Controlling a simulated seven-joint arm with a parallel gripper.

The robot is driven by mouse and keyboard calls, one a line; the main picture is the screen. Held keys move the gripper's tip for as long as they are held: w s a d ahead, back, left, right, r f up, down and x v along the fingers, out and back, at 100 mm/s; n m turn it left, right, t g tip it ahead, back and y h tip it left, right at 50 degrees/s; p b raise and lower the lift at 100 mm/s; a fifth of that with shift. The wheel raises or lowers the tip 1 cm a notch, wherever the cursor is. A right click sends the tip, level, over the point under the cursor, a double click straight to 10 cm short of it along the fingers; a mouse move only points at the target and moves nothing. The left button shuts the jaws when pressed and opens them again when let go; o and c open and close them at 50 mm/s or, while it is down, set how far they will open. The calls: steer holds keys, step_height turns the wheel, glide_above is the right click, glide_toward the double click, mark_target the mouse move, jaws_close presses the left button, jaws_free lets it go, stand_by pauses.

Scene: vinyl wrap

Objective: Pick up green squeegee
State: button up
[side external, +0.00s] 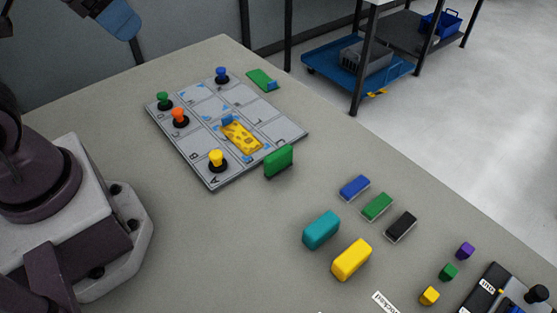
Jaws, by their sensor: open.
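Several green pieces lie on the grey table, and I cannot tell for sure which is the squeegee. A small green piece with a pale lower edge (377,206) lies between a similar blue piece (354,187) and a black piece (401,226). A larger green block (278,161) stands on its edge beside the right front side of the grid board. A flat green piece with a blue end (262,79) lies past the board's far corner.
The grey lettered board (205,172) carries colored pegs and a yellow piece (241,137). A teal block (321,230) and a yellow block (351,260) stand near the front. Small cubes and a black device (488,287) are at lower right.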

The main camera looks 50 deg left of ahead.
steer(key=shift+f, duration=0.1)
steer(key=g, duration=0.6)
glide_above(281, 151)
step_height(281, 151, down, 21)
steer(key=shift+s+a+f, duration=0.1)
steer(key=shift+f, duration=0.05)
steer(key=shift+w, duration=0.35)
steer(key=f, duration=1.2)
steer(key=shift+s+f, duration=0.2)
steer(key=shift+f, duration=0.05)
jaws_close()
